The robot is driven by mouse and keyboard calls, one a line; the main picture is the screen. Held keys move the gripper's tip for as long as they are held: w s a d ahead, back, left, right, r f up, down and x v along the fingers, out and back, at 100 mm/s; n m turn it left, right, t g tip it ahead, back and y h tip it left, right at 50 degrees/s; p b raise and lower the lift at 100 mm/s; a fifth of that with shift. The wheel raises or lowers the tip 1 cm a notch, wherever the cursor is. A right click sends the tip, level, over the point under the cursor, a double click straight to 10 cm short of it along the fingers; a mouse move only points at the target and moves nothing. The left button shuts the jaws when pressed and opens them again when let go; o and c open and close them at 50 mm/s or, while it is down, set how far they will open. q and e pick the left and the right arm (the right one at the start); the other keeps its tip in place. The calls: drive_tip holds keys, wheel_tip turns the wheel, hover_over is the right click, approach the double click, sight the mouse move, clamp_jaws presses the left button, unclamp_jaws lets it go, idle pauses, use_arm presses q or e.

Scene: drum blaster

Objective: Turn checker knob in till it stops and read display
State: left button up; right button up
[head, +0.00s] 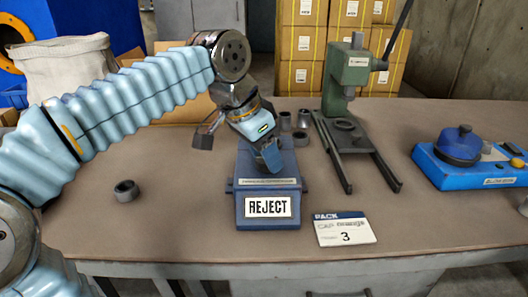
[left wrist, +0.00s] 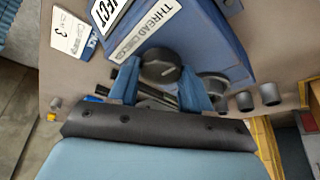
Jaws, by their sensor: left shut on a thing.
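The blue thread checker (head: 268,180) stands near the middle of the table, and its display (head: 268,207) reads "REJECT". The checker also shows at the top of the left wrist view (left wrist: 205,30), with its "THREAD" label partly readable. My left gripper (head: 270,157) reaches down onto the checker from above. In the left wrist view its two blue fingers are shut on the round dark knob (left wrist: 160,66), one on each side. In the head view the fingers hide most of the knob, and how far in it sits cannot be told. My right gripper is not in view.
A card (head: 344,229) reading "PACK CAP orange 3" lies right of the checker. A green press (head: 345,75) with dark rails stands behind to the right. Several grey rings (head: 303,119) stand behind the checker; one ring (head: 126,191) lies left. A blue device (head: 470,165) is far right.

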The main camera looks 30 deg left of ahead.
use_arm(q)
drive_tip(key=o, duration=1)
drive_tip(key=p+v, duration=0.2)
drive_tip(key=v, duration=1.1)
drive_tip(key=shift+r+p, duration=0.35)
drive_tip(key=shift+o, duration=0.2)
